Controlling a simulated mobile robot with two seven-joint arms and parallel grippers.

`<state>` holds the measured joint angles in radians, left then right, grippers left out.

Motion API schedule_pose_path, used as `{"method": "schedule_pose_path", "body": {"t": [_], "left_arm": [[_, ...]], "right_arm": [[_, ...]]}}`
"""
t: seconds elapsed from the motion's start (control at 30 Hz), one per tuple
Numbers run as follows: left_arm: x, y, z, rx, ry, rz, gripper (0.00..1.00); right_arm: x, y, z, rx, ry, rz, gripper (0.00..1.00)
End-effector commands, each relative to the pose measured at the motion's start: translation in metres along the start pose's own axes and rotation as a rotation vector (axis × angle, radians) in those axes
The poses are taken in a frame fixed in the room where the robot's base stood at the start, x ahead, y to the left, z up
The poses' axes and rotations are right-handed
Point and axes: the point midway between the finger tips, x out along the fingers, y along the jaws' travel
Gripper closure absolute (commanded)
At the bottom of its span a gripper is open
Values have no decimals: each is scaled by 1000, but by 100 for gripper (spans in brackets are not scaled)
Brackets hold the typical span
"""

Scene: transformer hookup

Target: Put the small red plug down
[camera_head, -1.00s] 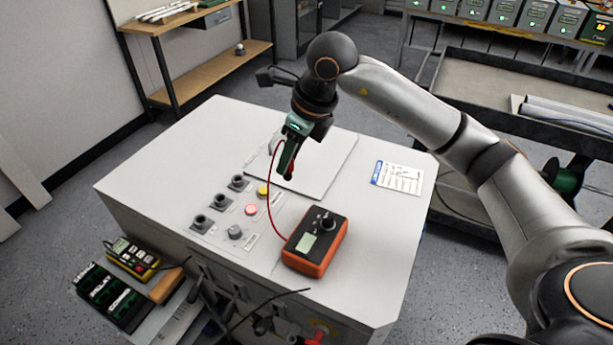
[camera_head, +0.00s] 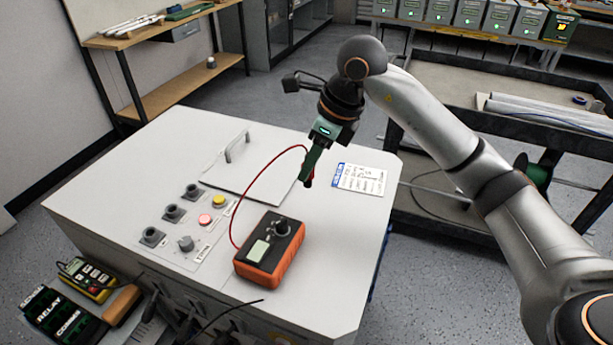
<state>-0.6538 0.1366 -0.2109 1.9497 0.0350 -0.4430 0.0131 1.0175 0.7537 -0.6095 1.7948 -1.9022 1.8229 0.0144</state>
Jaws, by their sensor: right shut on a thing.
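My right gripper (camera_head: 308,180) points down above the white cabinet top, just left of the printed card. It is shut on the small red plug, of which only a trace of red shows at the fingertips. A thin red lead (camera_head: 258,183) arcs from the gripper down to the orange multimeter (camera_head: 270,250), which stands on the cabinet top (camera_head: 330,270) near its front. Whether the plug touches the surface I cannot tell. My left gripper is not in view.
A control panel with dark sockets (camera_head: 172,212), a red button (camera_head: 205,219) and a yellow button (camera_head: 218,201) lies left of the multimeter. A hatch with a handle (camera_head: 237,147) is behind. The printed card (camera_head: 359,179) lies at right. The top is clear right of the multimeter.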

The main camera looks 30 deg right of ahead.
Motion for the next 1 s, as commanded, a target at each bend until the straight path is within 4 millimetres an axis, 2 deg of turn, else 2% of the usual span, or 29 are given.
{"method": "schedule_pose_path", "body": {"t": [0.07, 0.2, 0.33, 0.57, 0.8, 1.0], "left_arm": [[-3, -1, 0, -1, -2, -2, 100], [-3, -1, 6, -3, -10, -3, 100], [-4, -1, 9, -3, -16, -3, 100], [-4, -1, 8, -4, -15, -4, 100], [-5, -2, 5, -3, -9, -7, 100], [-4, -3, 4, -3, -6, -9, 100]], "right_arm": [[10, -20, 0, 6, 1, 2, 100], [38, -39, -6, 2, 1, 4, 100], [52, -52, -8, 0, -1, 1, 100], [64, -62, -10, 1, -1, 2, 100], [94, -64, -21, -1, -1, 2, 100], [95, -64, -21, -2, -3, -1, 100]]}}
